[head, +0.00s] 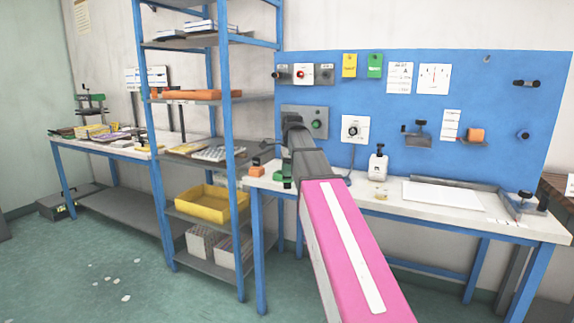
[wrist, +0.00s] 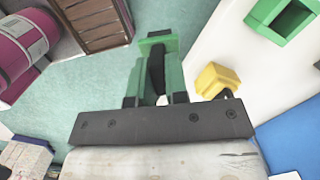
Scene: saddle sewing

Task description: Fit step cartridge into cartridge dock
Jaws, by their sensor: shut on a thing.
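My gripper (wrist: 157,92) is shut on a green stepped piece, which I take to be the step cartridge (wrist: 158,42). In the wrist view the piece points away from the gripper, over the floor beside the white table top. Part of it is hidden between the fingers. In the head view a bit of green (head: 287,183) shows below the dark wrist at the table's left end. A hollow green box (wrist: 288,18), perhaps the cartridge dock, sits on the white top at the upper right of the wrist view, apart from the held piece.
A yellow block (wrist: 218,80) shows just right of the gripper. The white bench (head: 420,212) holds a white sheet (head: 443,194) and a white device (head: 378,166). A blue panel (head: 460,85) rises behind it. A blue-framed shelf (head: 222,95) stands close left.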

